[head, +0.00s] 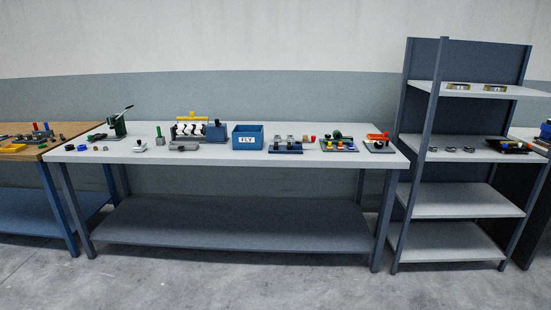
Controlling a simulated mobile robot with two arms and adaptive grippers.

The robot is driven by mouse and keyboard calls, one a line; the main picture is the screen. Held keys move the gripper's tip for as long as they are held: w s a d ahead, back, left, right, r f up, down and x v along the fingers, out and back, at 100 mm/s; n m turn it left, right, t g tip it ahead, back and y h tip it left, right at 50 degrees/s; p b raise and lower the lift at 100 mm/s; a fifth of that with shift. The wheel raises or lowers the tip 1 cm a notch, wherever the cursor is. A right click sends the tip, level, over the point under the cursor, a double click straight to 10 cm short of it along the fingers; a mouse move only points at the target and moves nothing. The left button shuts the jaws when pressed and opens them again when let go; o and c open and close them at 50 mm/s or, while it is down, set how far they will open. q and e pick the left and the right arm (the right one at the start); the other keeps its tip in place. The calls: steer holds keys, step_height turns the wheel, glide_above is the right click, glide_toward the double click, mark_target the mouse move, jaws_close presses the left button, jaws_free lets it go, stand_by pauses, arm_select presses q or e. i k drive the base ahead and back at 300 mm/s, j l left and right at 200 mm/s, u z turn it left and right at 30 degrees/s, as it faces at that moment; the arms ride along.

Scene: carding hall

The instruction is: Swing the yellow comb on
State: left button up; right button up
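A small machine (197,132) with black-and-white rollers and a blue-grey block at its right end stands at the back of the long white-topped table. A yellow bar with an upright part, which looks like the yellow comb (192,118), shows at the machine's top. It is too small to tell how it is attached or which way it is turned. A grey part (184,147) lies just in front of the machine. Neither of my grippers is in view.
On the long table (220,156) are a green lever press (117,125), a blue labelled bin (248,138), and trays of small parts such as a dark blue one (285,147). A shelf rack (460,147) stands right, a wooden bench (75,131) left. Clear floor (220,280) lies in front.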

mark_target(192, 116)
steer(key=i+u, duration=0.2)
steer(key=i, duration=0.25)
steer(key=i+l+u, duration=0.25)
steer(key=i, duration=0.25)
steer(key=i+l+u, duration=0.2)
steer(key=i, duration=0.25)
steer(key=i+l+u, duration=0.2)
steer(key=i, duration=0.2)
steer(key=i+l+u, duration=0.25)
steer(key=i+l, duration=0.15)
steer(key=l, duration=0.25)
steer(key=i+l+u, duration=0.1)
steer(key=l, duration=0.2)
steer(key=u, duration=1.15)
steer(key=i+l, duration=0.05)
